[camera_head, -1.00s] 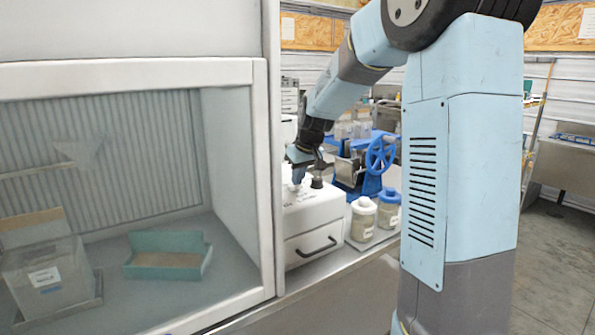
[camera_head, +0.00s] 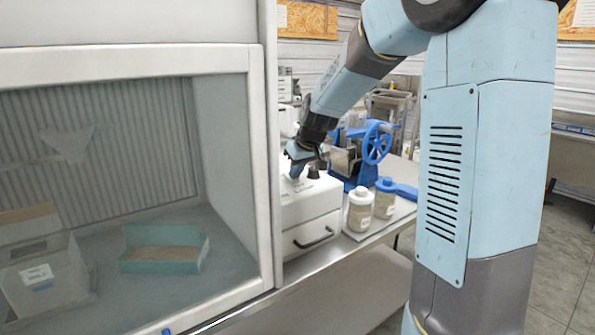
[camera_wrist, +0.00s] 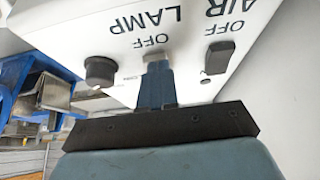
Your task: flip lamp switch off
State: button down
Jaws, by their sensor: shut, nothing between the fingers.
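The white control box (camera_head: 308,205) stands on the bench beside the glass-fronted cabinet. In the wrist view its panel (camera_wrist: 110,45) shows upside-down LAMP and AIR labels, each with OFF below. My gripper (camera_head: 294,174) is over the box's top; in the wrist view its closed fingertips (camera_wrist: 157,66) are at the LAMP column, just beside its OFF label. The fingers hide most of the lamp switch, so its position and any contact cannot be told. A black rocker switch (camera_wrist: 218,57) under AIR is to the right, and a black knob (camera_wrist: 100,70) to the left.
The cabinet (camera_head: 262,170) closes off the left side and holds a teal tray (camera_head: 165,262) and a clear box (camera_head: 40,280). Right of the control box stand two jars (camera_head: 360,212) and a blue machine with a handwheel (camera_head: 376,143), close to my arm.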

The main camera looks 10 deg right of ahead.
aim_at(294, 184)
jog(key=shift+w, duration=0.1)
jog(key=shift+w+a+r, duration=0.25)
jog(key=shift+w+r, duration=0.1)
jog(key=shift+w, duration=0.2)
jog(key=shift+r, duration=0.15)
jog(key=shift+r, duration=0.3)
jog(key=s+v, duration=0.1)
jog(key=v, duration=1.1)
jog(key=shift+s+d+f, duration=0.2)
jog(key=shift+d+f, duration=0.1)
